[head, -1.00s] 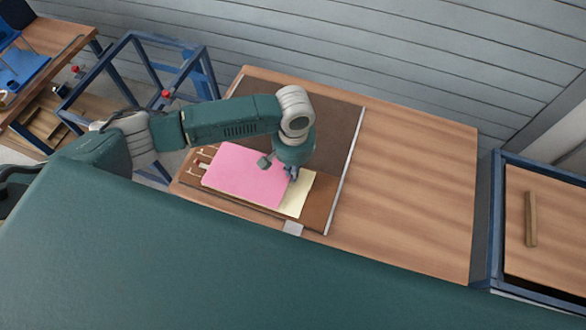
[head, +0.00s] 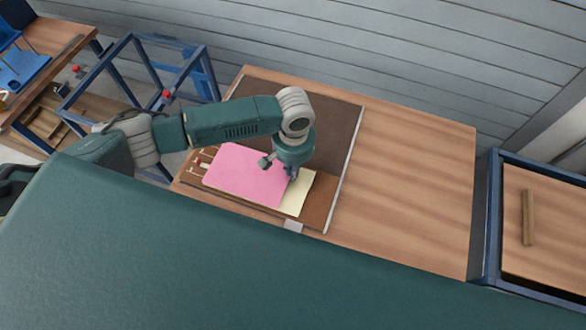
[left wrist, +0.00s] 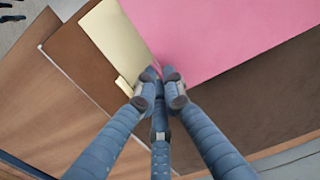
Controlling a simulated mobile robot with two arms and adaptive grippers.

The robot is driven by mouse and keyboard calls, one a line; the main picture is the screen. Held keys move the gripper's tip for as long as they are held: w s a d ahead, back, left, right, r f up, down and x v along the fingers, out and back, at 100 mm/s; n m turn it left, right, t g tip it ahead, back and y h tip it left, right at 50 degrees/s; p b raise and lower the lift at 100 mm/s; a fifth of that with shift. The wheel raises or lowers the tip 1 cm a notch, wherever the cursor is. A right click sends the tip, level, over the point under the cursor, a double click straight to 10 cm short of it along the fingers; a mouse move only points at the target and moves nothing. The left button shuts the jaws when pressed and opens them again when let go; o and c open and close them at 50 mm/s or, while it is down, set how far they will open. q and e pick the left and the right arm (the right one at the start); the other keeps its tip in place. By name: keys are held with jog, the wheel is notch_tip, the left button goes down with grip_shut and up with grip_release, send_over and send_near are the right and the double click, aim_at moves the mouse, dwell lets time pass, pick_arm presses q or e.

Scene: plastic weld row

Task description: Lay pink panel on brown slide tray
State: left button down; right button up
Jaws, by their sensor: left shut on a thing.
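The pink panel (head: 245,176) is a flat sheet over the left part of the brown slide tray (head: 319,197) in the head view. A cream sheet (head: 297,193) shows from under its right end. My left gripper (head: 291,175) is shut on the panel's right edge. In the left wrist view, the fingers (left wrist: 163,80) meet at a corner of the pink panel (left wrist: 220,35), beside the cream sheet (left wrist: 113,40). I cannot tell whether the panel touches what is beneath it. My right gripper is not in view.
The wooden table (head: 415,190) is bare to the right of the tray. A blue-framed table (head: 545,230) with a wooden bar (head: 528,217) stands at the far right. A blue frame (head: 130,85) stands at the left. A grey plank wall (head: 400,50) runs behind.

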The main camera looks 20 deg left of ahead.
pick_arm(q)
jog(key=shift+f, duration=0.55)
dwell(0.8)
jog(key=c, duration=1.8)
grip_release()
jog(key=shift+o, duration=0.6)
jog(key=shift+o, duration=1.4)
jog(key=shift+r, duration=0.1)
notch_tip(320, 180, up, 5)
jog(key=p, duration=0.6)
jog(key=shift+r, duration=0.9)
